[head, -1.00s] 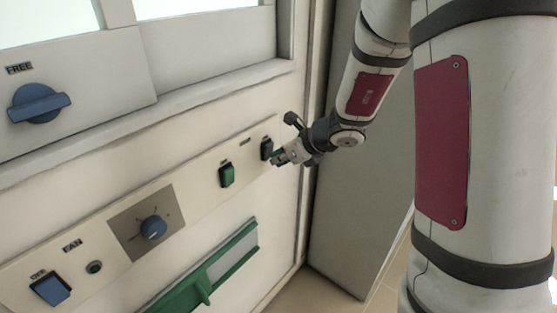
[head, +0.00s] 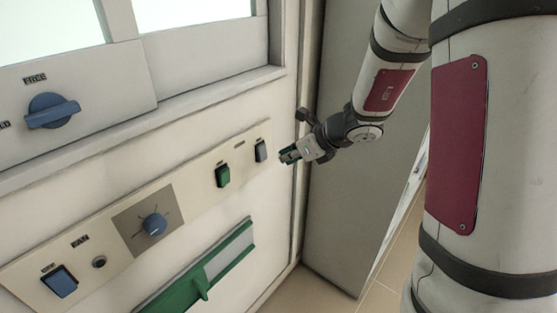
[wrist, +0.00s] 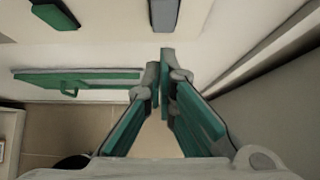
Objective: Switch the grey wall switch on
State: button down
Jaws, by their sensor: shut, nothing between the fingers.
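The grey wall switch (head: 261,150) is a small rocker at the right end of the cream panel strip. It also shows at the top edge of the wrist view (wrist: 165,12), partly cut off. My gripper (head: 285,156) is just right of the switch and slightly below it in the head view, with a small gap between them. In the wrist view my fingertips (wrist: 160,72) are close together and empty, below the switch. I cannot tell which way the rocker is tipped.
A green switch (head: 223,175) sits left of the grey one. Further left are a blue dial (head: 154,224), a small round button (head: 99,262) and a blue rocker (head: 60,282). A green-framed slot (head: 215,268) lies below. A grey wall (head: 345,200) stands right.

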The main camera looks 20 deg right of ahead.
jog(key=p+v, duration=0.1)
jog(key=v, duration=0.6)
jog(key=shift+r, duration=0.2)
